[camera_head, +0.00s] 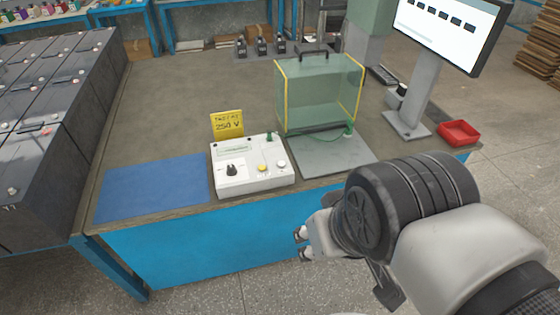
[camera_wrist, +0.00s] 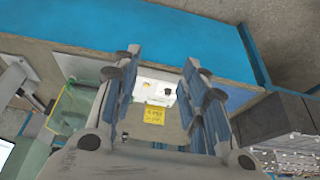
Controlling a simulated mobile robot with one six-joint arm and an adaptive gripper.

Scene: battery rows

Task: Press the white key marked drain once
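A white tester box (camera_head: 247,180) stands near the front edge of the workbench. On its top are a black knob (camera_head: 231,170), a yellow key (camera_head: 262,168) and a white key (camera_head: 281,164) at the right; their lettering is too small to read. My gripper (camera_head: 302,243) hangs in front of the bench, lower right of the box and apart from it. In the wrist view, the fingers of my gripper (camera_wrist: 160,62) are spread with nothing between them, and the box (camera_wrist: 154,87) shows beyond them. The white key is not clear there.
A yellow 250 V sign (camera_head: 227,124) stands behind the box. A blue mat (camera_head: 153,187) lies left. A clear green case (camera_head: 318,92) on a grey plate (camera_head: 335,155) stands behind right. A monitor stand (camera_head: 408,122) and red tray (camera_head: 459,132) are farther right.

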